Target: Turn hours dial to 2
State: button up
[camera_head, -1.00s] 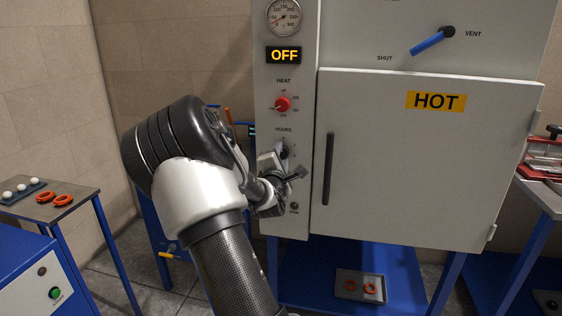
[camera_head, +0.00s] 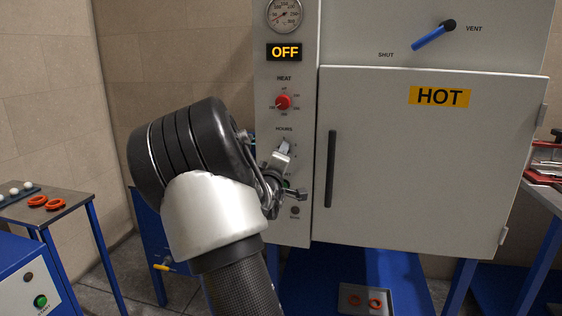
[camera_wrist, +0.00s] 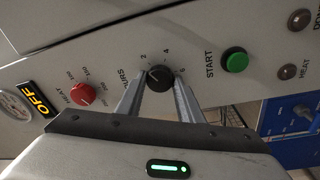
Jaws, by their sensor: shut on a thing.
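The black hours dial (camera_wrist: 160,79) sits on the oven's pale panel in the wrist view, with the numbers 2, 4 and 6 around it. My gripper (camera_wrist: 158,75) has one finger on each side of the dial and is shut on it. A small pale mark shows on the dial's face towards the 2 side, but I cannot tell its exact setting. In the head view my gripper (camera_head: 283,149) is at the panel under the HOURS label, and it mostly hides the dial there.
The red heat dial (camera_head: 283,102) is above the hours dial, below the OFF display (camera_head: 284,53). The green start button (camera_wrist: 235,60) is close beside my gripper in the wrist view. The oven door handle (camera_head: 330,168) stands to the right.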

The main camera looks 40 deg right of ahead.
jog(key=shift+m, duration=0.3)
dwell(0.4)
jog(key=o, duration=1.1)
jog(key=shift+c, duration=0.2)
jog(key=p+v, duration=0.2)
jog(key=v, duration=1.5)
jog(key=shift+a+p, duration=0.25)
jog(key=shift+p, duration=0.05)
jog(key=shift+f, duration=0.15)
